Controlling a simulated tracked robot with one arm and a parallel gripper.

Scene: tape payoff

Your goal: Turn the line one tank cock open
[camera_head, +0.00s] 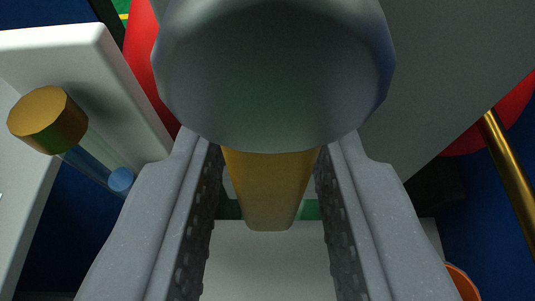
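My gripper (270,185) shows its two grey fingers with ribbed inner pads, spread apart. A yellow lever (270,190) lies between them, below a large rounded grey body (275,75). The lever narrows toward its lower end, where gaps show on both sides. Its upper end comes close to both fingers, and I cannot tell whether it touches either. The grey body hides the lever's top. I cannot read any label that says which line this cock belongs to.
At left, a white block (60,45) stands near a yellow knob (46,118) and a blue rod (100,172). A brass rod (512,175) slants down at right, near a red round part (485,125). An orange rim (463,284) shows at lower right.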

